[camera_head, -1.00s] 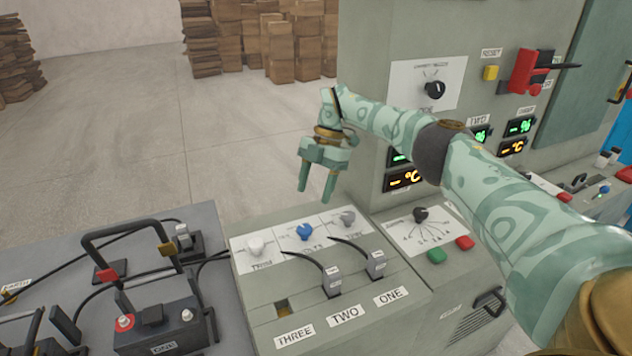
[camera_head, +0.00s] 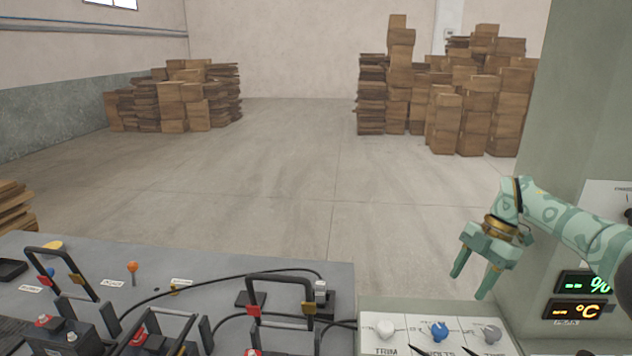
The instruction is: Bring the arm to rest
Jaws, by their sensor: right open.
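My right gripper (camera_head: 472,287) is at the right of the head view, in front of the grey-green cabinet. Its two green fingers point down and are apart, with nothing between them. It hangs above the panel (camera_head: 364,316) with white, blue and grey knobs, and looks clear of it. My right arm (camera_head: 570,222) comes in from the right edge, patterned in pale green. My left gripper is not in view.
A dark grey bench (camera_head: 190,258) at lower left carries batteries with black handles, cables and an orange-topped lever (camera_head: 132,267). The tall cabinet (camera_head: 570,120) with lit displays (camera_head: 582,284) stands at right. Stacked boxes (camera_head: 475,110) stand far back. The floor between is clear.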

